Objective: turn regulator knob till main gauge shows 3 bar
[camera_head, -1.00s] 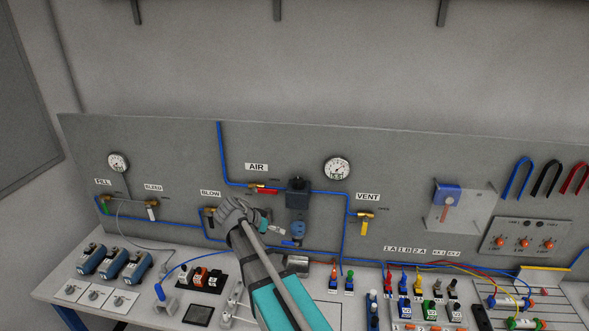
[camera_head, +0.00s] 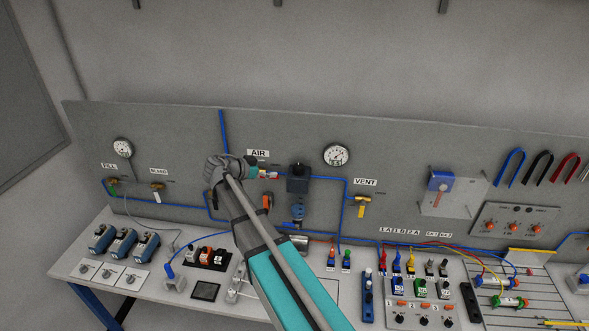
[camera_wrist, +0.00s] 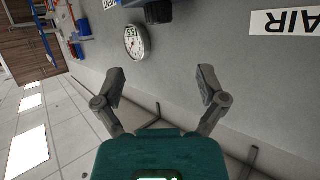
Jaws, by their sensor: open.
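The main gauge (camera_head: 336,155) is a round white dial on the grey panel, right of the AIR label (camera_head: 258,153). Its reading is too small to tell. The regulator (camera_head: 298,178) is a dark block left of and below the gauge, with a blue bowl (camera_head: 298,212) under it. My gripper (camera_head: 275,174) is left of the regulator, across the AIR valve in the picture, and points right. In the wrist view its two fingers (camera_wrist: 165,80) are spread with nothing between them. The gauge (camera_wrist: 136,42) and part of a dark block (camera_wrist: 158,12) show beyond the fingers, turned over.
A yellow-handled VENT valve (camera_head: 362,205) is right of the regulator. Blue pipes run along the panel. A smaller gauge (camera_head: 123,148) is at far left. The bench below holds switches, plugs and blue units (camera_head: 124,243). The panel above the AIR label is clear.

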